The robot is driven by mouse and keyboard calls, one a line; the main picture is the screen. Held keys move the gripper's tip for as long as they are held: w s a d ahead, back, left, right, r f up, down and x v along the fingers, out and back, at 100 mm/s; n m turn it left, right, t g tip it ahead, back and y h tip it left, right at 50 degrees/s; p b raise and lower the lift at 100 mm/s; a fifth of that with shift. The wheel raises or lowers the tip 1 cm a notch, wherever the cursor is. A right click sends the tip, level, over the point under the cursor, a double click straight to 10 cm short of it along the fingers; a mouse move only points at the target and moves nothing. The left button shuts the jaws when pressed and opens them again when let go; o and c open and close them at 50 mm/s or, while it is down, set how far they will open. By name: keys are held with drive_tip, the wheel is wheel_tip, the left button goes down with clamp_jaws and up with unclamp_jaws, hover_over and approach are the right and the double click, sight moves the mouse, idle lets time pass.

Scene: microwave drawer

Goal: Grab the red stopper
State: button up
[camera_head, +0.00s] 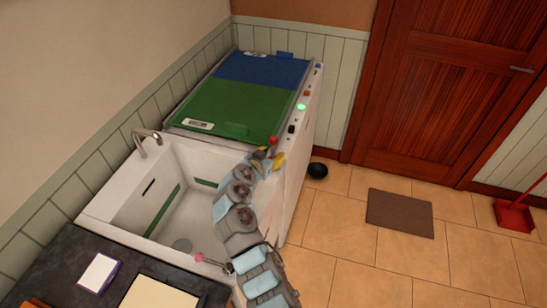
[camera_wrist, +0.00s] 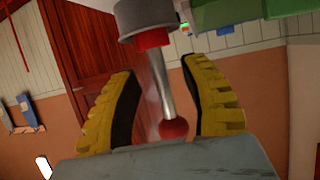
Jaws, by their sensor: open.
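The red stopper (camera_wrist: 173,128) is a red ball on the end of a slim metal rod in the wrist view. The rod runs up the picture to a grey cylinder (camera_wrist: 146,16) with a red collar. My gripper (camera_wrist: 160,68) is open, with one yellow finger on each side of the rod. Gaps show between the rod and both fingers, with the right finger closer. In the head view a small red ball (camera_head: 273,141) shows just beyond my gripper (camera_head: 269,157), at the near corner of the white unit. My gripper hides what is below the ball.
A white unit with a green panel (camera_head: 232,108) and a blue panel (camera_head: 262,70) stands behind the sink (camera_head: 150,190). Another pinkish ball knob (camera_head: 199,257) is at the sink's front. A black bowl (camera_head: 318,170) is on the floor at right, where the tiles are mostly clear.

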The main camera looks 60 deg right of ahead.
drive_tip(key=shift+d+f, duration=0.2)
drive_tip(key=shift+d, duration=0.4)
clamp_jaws()
